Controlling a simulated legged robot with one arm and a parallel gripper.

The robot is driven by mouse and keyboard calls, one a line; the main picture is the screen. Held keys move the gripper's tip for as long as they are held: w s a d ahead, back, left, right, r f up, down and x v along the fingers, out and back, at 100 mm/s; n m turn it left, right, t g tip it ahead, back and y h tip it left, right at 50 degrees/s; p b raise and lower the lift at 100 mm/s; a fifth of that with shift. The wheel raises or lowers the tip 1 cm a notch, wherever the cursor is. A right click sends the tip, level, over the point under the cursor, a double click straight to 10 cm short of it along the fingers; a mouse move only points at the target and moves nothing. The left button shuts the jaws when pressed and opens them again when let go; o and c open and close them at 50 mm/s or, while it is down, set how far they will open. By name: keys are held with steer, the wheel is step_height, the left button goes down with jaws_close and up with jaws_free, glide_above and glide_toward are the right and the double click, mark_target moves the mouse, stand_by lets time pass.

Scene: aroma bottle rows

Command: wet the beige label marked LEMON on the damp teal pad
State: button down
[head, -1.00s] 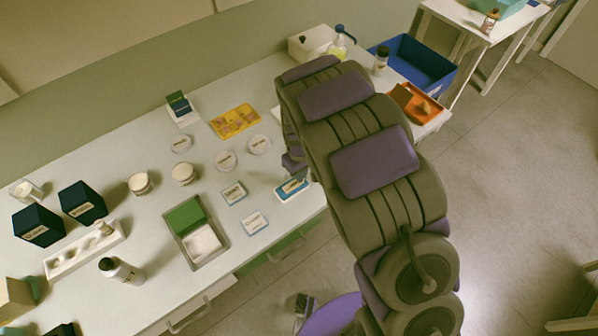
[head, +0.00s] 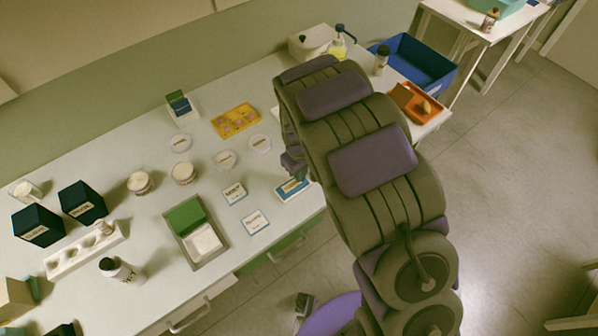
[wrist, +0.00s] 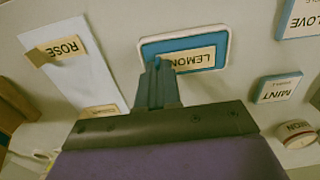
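A white piece with a ROSE label (wrist: 62,49) lies left of the pad in the wrist view. The CLOVE tile (wrist: 300,18), the MINT tile (wrist: 278,88) and a round lid (wrist: 298,134) are to the right. A grey tray (head: 222,253) stands further left in the head view.

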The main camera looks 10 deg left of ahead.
steer(key=shift+r+p, duration=1.1)
steer(key=shift+r, duration=2.35)
